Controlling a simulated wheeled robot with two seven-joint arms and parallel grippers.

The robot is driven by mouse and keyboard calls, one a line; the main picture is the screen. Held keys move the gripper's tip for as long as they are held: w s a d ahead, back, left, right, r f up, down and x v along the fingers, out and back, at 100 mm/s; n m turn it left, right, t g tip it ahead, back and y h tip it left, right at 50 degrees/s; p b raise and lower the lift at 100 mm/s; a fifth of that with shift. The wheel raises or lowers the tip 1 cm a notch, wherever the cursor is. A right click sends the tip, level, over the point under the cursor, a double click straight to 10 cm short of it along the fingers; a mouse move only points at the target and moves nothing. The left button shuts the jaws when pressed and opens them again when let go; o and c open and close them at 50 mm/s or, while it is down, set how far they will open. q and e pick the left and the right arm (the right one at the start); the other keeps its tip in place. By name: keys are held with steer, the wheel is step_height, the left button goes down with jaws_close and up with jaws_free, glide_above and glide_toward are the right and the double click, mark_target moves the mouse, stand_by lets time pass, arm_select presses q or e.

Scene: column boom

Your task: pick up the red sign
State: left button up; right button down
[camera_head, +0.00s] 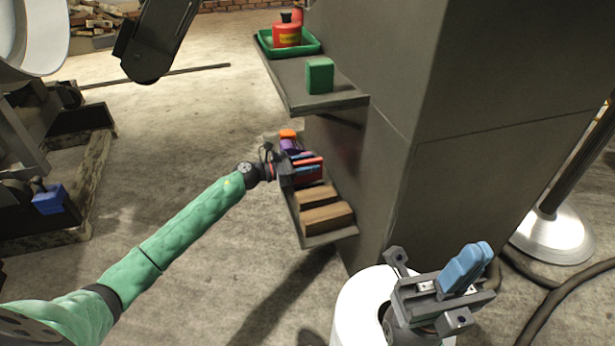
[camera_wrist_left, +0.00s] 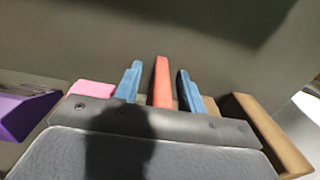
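The red sign (camera_head: 310,168) stands on the lower shelf of the dark column, shown as a thin red upright edge. My left gripper (camera_head: 306,167) reaches it from the left. In the left wrist view the red sign (camera_wrist_left: 161,82) stands between the two blue fingers of my left gripper (camera_wrist_left: 158,88). A gap shows on each side, so the gripper is open around it, not touching. The sign's lower part is hidden behind the gripper body. My right gripper (camera_head: 466,268) is at the lower right, its blue fingers together with nothing visible between them.
A purple item (camera_head: 290,146) with an orange top is behind the gripper on the lower shelf; a pink item (camera_wrist_left: 92,88) is near it. Brown blocks (camera_head: 326,217) lie in front. The upper shelf (camera_head: 325,101) overhangs, holding a green box (camera_head: 319,75) and a red can (camera_head: 287,32) in a green tray (camera_head: 262,42).

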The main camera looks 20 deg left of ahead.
arm_select(q)
steer(key=shift+c, duration=0.2)
jaws_close()
steer(key=shift+r, duration=0.15)
